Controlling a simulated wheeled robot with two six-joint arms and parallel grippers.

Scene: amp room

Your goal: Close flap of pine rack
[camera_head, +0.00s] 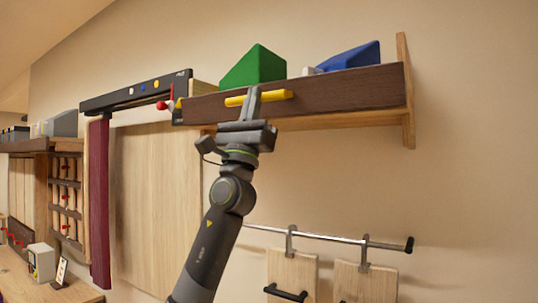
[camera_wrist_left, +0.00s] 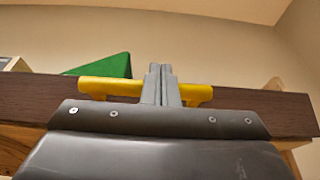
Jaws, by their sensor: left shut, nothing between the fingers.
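The pine rack is mounted high on the wall, and its pale end panel (camera_head: 405,88) shows at the right. Its dark brown flap (camera_head: 345,92) stands roughly upright along the front, with a yellow bar handle (camera_head: 282,95) on its face. My left gripper (camera_head: 252,98) is shut and empty, pointing up, with its fingers in front of the handle. In the left wrist view the closed fingers (camera_wrist_left: 161,84) cover the middle of the handle (camera_wrist_left: 108,88). I cannot tell whether they touch it. My right gripper is out of view.
A green wedge (camera_head: 254,66) and a blue block (camera_head: 350,57) sit on the rack behind the flap. A dark rail (camera_head: 135,93) with a maroon panel (camera_head: 99,200) is to the left. Below right, a metal bar (camera_head: 330,238) carries hanging boards. The wall between is clear.

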